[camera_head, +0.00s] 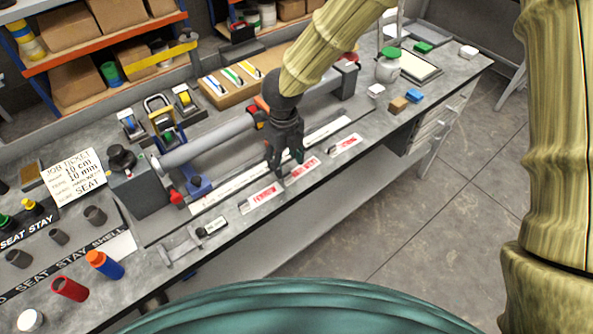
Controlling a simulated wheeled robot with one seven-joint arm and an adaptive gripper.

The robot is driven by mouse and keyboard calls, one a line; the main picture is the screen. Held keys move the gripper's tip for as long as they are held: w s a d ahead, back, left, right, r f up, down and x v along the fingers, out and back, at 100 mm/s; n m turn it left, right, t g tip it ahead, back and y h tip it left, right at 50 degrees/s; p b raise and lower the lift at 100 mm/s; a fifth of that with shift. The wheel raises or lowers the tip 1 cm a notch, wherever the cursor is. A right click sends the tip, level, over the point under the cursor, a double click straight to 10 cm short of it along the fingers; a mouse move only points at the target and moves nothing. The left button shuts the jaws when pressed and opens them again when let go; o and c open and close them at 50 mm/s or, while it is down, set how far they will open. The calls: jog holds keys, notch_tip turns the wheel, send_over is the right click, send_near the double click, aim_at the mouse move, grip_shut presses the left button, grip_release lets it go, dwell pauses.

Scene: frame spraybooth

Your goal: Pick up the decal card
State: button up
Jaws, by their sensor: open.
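Several flat white cards or strips lie along the front of the bench. One with red print (262,194) lies left of my gripper (285,165), another with red print (303,171) is close by its fingertips, and a third pale one (346,148) lies to the right. A brown board (230,84) with blue, green and yellow striped pieces lies at the back. I cannot tell which of these is the decal card. My gripper points down, open and empty, above the bench by the middle cards. Whether it touches anything is unclear.
A grey tube fixture (209,141) runs behind the cards, with a long white scale strip (235,184) beside it. Small blocks and a green-lidded jar (388,68) are at right.

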aim_at(287, 174)
jog(key=f, duration=0.1)
jog(key=f+p, duration=0.1)
jog(key=f, duration=0.1)
jog(key=shift+s+f, duration=0.15)
jog(key=shift+s, duration=0.15)
jog(key=shift+d+f+p, duration=0.1)
jog(key=shift+f+p, duration=0.25)
jog(key=shift+f, duration=0.45)
jog(key=c, duration=0.9)
